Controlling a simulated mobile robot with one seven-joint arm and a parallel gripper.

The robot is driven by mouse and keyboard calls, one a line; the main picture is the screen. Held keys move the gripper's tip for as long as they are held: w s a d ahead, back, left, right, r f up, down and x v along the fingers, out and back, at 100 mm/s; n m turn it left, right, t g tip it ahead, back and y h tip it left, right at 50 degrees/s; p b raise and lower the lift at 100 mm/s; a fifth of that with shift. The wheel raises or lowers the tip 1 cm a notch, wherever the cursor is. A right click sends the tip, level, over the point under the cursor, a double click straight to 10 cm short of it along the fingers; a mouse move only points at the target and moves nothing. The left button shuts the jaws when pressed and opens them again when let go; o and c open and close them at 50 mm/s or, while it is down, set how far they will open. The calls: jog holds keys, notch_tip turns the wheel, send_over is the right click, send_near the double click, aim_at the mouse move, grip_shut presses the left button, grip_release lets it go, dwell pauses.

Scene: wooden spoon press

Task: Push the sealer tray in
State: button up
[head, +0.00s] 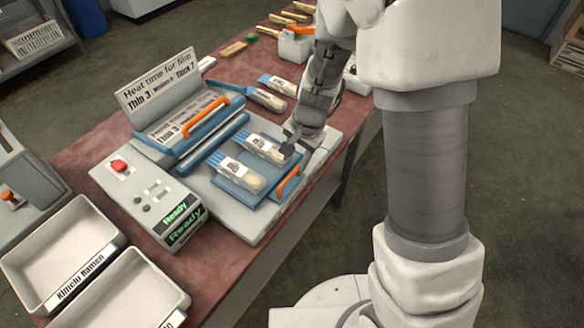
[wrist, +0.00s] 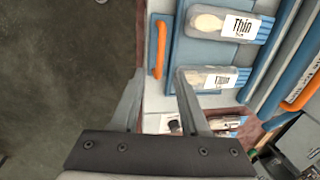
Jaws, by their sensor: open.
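The blue sealer tray (head: 222,186) is slid out at the front of the sealing machine (head: 172,205). Its orange handle (head: 290,183) is on the outer edge. Two clear spoon packs with blue ends lie on the tray, a nearer pack (head: 240,173) and a farther pack (head: 262,148). My gripper (head: 292,140) is above the tray's far outer corner. In the wrist view my gripper (wrist: 158,72) is open and empty, and the orange handle (wrist: 160,50) shows beyond and between the fingertips. I cannot tell whether the fingers touch anything. A pack (wrist: 212,78) is beside the right finger.
The machine's lid, with a second orange handle (head: 206,117), is raised behind the tray. A green display (head: 183,217) reads "Ready". More packs (head: 262,97) lie on the red table past the machine. White bins (head: 66,250) stand at the left. Open floor borders the table's right side.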

aim_at(292, 176)
jog(key=f, duration=0.4)
jog(key=a+f, duration=0.1)
jog(key=shift+w+f+b, duration=0.35)
jog(key=shift+f, duration=0.05)
jog(key=shift+c, duration=0.3)
grip_shut()
dwell(0.8)
